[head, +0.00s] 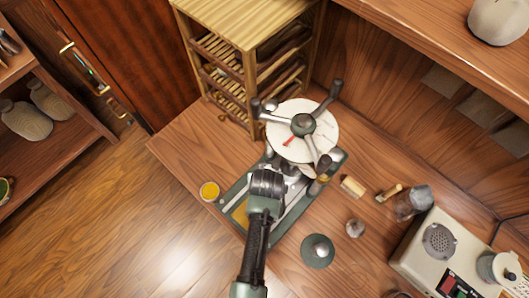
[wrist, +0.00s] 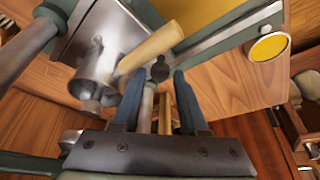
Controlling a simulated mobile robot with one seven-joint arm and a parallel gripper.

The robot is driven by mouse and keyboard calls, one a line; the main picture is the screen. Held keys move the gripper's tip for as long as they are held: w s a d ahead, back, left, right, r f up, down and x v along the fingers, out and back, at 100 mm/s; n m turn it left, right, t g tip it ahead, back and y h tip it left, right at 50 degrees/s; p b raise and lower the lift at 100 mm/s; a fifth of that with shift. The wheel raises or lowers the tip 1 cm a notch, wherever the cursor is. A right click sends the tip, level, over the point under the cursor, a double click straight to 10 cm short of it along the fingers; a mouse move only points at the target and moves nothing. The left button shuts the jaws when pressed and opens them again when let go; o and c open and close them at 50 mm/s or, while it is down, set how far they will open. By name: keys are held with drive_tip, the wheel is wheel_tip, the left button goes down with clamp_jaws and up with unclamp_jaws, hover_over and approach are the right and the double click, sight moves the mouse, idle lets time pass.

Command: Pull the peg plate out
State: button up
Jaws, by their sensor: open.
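My gripper (wrist: 157,92) is open, with its two dark blue-grey fingers spread. A small dark knob (wrist: 160,68) shows between and just beyond the fingertips; I cannot tell whether it is the peg of the peg plate. A pale wooden handle (wrist: 152,48) and a metal cylinder (wrist: 98,72) lie beyond and left of the fingers. In the head view, the press has a white dial (head: 283,143) under a spoked handwheel (head: 303,124). Its green base (head: 226,197) has pale rails and a yellow surface. My arm covers much of the base, and my fingers are hidden there.
A yellow-topped round tin (head: 209,191) stands left of the base, also in the wrist view (wrist: 268,47). A slatted wooden rack (head: 247,60) stands behind. A green disc (head: 317,250), a small wooden block (head: 352,186), a glass jar (head: 413,202) and a grey box (head: 440,255) stand right.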

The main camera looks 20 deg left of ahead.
drive_tip(key=shift+w+f, duration=0.2)
drive_tip(key=shift+f, duration=0.2)
clamp_jaws()
idle(1.3)
